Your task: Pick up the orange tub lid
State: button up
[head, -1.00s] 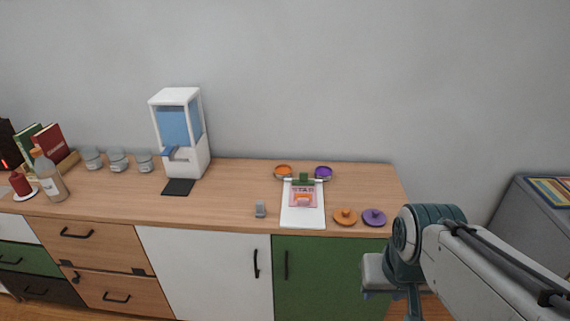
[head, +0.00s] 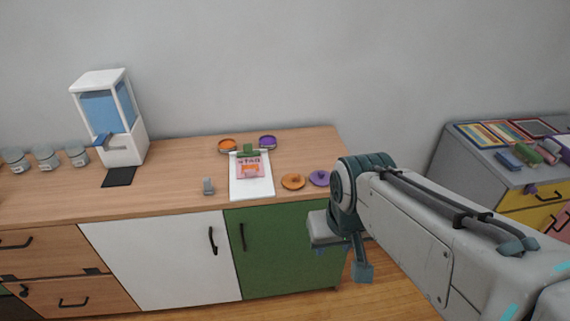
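The orange tub lid (head: 293,181), a round disc with a small knob, lies on the wooden countertop near its front right edge. A purple lid (head: 319,178) lies just to its right, partly close to my arm in the picture. My gripper (head: 340,262) hangs in front of the cabinet, below and to the right of the orange lid and apart from it. One finger shows, and the rest is hidden by my wrist, so I cannot see whether it is open.
An orange tub (head: 227,145) and a purple tub (head: 268,142) stand behind a clipboard (head: 252,188). A small grey object (head: 208,187) is left of the clipboard. A dispenser (head: 112,120) and jars stand farther left. A grey cabinet (head: 480,165) is at right.

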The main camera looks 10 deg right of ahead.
aim_at(293, 180)
jog(key=k, duration=0.55)
jog(key=u, duration=0.75)
jog(key=i, duration=1)
jog(key=z, duration=0.6)
jog(key=i, duration=0.65)
jog(key=z, duration=0.75)
